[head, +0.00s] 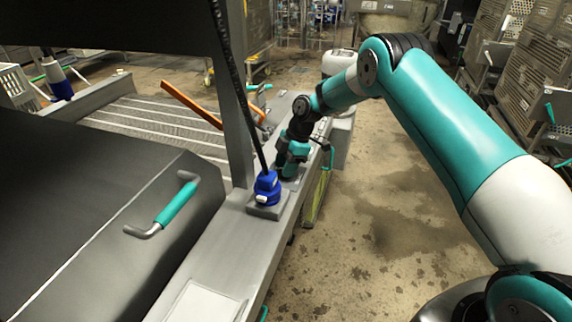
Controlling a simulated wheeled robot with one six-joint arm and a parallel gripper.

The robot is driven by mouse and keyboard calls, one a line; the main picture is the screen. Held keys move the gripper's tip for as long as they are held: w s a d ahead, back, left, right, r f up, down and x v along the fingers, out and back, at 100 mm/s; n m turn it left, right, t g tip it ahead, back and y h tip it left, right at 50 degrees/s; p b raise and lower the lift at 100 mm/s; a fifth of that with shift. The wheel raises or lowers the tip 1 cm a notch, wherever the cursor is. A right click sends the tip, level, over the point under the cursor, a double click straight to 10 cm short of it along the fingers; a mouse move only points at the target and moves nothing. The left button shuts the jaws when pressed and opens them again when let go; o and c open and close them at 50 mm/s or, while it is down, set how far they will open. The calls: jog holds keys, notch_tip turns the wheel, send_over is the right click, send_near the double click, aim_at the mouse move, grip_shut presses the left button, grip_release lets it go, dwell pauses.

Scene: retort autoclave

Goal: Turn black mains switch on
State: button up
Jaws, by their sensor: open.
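My gripper (290,171), at the end of the teal and white arm, is low over the grey metal ledge (222,252) of the machine. It is small in the head view, and the fingers look open, with nothing seen between them. It is just behind and to the right of a blue plug-like fitting (266,189) on a grey base. I cannot make out the black mains switch; the gripper and wrist cover part of the ledge there. Whether the gripper touches anything cannot be told.
A dark lid with a teal-gripped handle (167,211) fills the left. A grey upright post (232,110) and a black cable rise close to the gripper. An orange bar (190,103) lies behind the post. Perforated metal crates (505,60) stand at right. The concrete floor between is free.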

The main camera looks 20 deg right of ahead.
grip_shut()
